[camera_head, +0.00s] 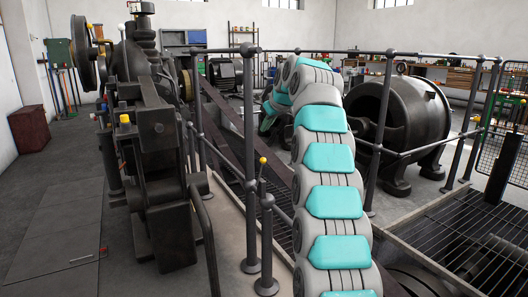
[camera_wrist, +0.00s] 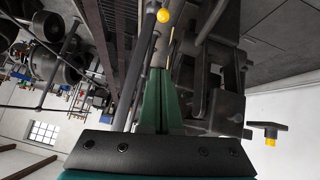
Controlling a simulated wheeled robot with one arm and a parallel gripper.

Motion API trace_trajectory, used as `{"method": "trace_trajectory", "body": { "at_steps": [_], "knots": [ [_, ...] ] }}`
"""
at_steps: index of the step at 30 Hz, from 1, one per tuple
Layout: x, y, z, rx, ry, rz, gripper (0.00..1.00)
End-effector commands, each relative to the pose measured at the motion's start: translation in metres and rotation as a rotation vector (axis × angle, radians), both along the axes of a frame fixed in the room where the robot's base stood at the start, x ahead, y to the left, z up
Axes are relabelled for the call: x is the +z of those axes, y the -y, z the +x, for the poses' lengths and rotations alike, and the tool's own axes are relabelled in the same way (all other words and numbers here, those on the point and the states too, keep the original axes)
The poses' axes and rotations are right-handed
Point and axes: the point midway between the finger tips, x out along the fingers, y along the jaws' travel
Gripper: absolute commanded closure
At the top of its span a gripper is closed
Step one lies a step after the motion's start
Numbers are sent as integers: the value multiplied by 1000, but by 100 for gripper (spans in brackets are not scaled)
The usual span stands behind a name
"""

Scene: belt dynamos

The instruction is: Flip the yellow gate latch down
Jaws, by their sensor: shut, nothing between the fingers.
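The yellow gate latch (camera_head: 263,160) is a small yellow knob on a thin dark stem, standing upright at a railing post left of my arm. A yellow knob (camera_wrist: 163,15), which looks like the same latch, shows at the top of the wrist view, beyond my fingertips. My gripper (camera_wrist: 160,72) has green fingers pressed together with nothing between them. The fingertips appear apart from the knob. In the head view my arm's far end bends back, and I cannot make out the fingers there.
Dark railings (camera_head: 250,130) run beside my arm. A tall dark machine (camera_head: 155,130) with yellow-topped parts stands at left. A large dark dynamo (camera_head: 405,120) stands at right beyond the rail. Open floor (camera_head: 60,210) lies at far left. The wrist view is tilted, with the window low.

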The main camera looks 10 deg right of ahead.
Motion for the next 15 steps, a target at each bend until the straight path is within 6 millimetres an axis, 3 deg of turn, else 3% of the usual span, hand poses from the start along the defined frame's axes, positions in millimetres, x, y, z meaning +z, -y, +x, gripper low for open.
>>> {"method": "trace_trajectory", "body": {
  "at_steps": [8, 15],
  "knots": [
    [-7, -1, 6, 0, -1, 1, 100],
    [-32, -7, 30, 0, -5, 0, 100]
  ]
}}
